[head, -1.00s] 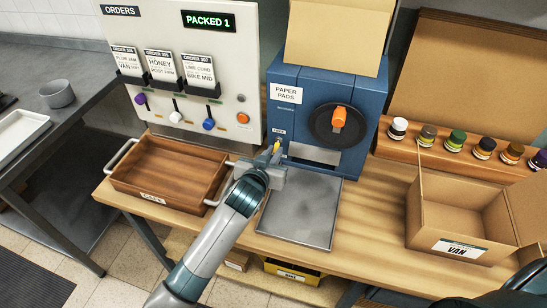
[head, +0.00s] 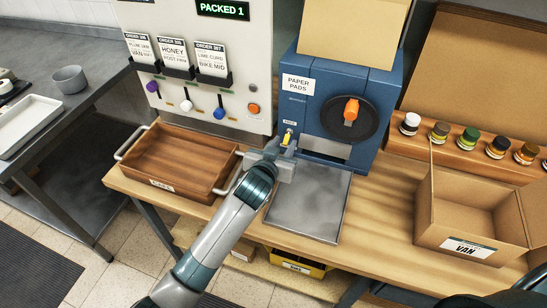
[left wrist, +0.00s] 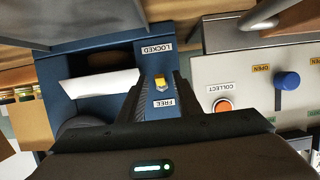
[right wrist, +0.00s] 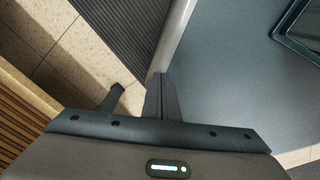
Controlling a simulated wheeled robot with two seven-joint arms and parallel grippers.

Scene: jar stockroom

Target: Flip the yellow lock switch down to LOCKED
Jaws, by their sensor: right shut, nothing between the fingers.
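The yellow lock switch (head: 287,138) is on the front of the blue paper pads machine (head: 376,84), at its lower left. In the left wrist view, which is upside down, the switch (left wrist: 160,81) sits between a LOCKED label (left wrist: 153,47) and a FREE label (left wrist: 160,102), closer to FREE. My left gripper (left wrist: 159,88) is open, one finger on each side of the switch; I cannot tell whether they touch it. In the head view the left gripper (head: 272,158) is just below the switch. My right gripper (right wrist: 139,92) is shut and empty, away from the machine.
A wooden tray (head: 178,188) stands left of my left arm. A grey metal plate (head: 310,205) lies below the machine. An order panel with coloured knobs (head: 219,113) and an orange button (head: 253,109) is at left. An open VAN box (head: 470,240) is at right.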

